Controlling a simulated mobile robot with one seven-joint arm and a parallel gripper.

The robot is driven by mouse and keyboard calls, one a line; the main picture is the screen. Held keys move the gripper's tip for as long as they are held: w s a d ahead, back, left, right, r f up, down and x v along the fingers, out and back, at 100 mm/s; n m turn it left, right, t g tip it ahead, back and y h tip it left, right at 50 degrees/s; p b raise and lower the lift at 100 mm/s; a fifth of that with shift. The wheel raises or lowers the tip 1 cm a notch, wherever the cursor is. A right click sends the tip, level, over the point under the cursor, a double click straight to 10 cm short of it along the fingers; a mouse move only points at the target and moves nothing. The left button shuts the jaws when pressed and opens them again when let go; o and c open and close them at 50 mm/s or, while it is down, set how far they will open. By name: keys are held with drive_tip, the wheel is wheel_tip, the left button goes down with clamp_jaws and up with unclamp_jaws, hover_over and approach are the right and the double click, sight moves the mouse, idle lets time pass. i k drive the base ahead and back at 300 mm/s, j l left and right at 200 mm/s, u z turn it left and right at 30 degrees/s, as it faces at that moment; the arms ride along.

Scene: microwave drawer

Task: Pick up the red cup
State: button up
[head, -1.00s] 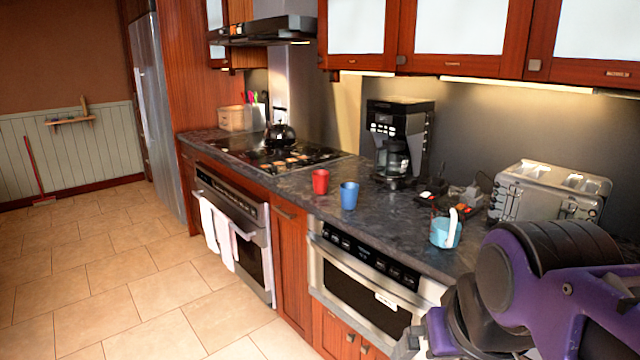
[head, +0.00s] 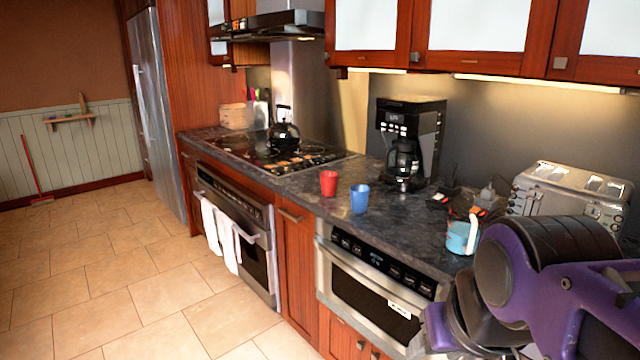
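The red cup (head: 328,183) stands upright on the dark stone counter (head: 300,190), near its front edge. It is between the stovetop and a blue cup (head: 360,198). The blue cup stands close to its right, slightly nearer to me, with a small gap. My purple and black arm (head: 560,270) fills the lower right of the head view, well to the right of the red cup. The fingers of my gripper cannot be made out, and nothing of mine touches the red cup.
A coffee maker (head: 410,140) stands behind the cups. A light blue mug (head: 462,237), small dark items with red parts (head: 480,212) and a toaster (head: 570,192) are to the right. A kettle (head: 283,135) sits on the stovetop. Upper cabinets (head: 480,35) overhang the counter.

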sight(328, 179)
drive_tip(key=i+j, duration=1.35)
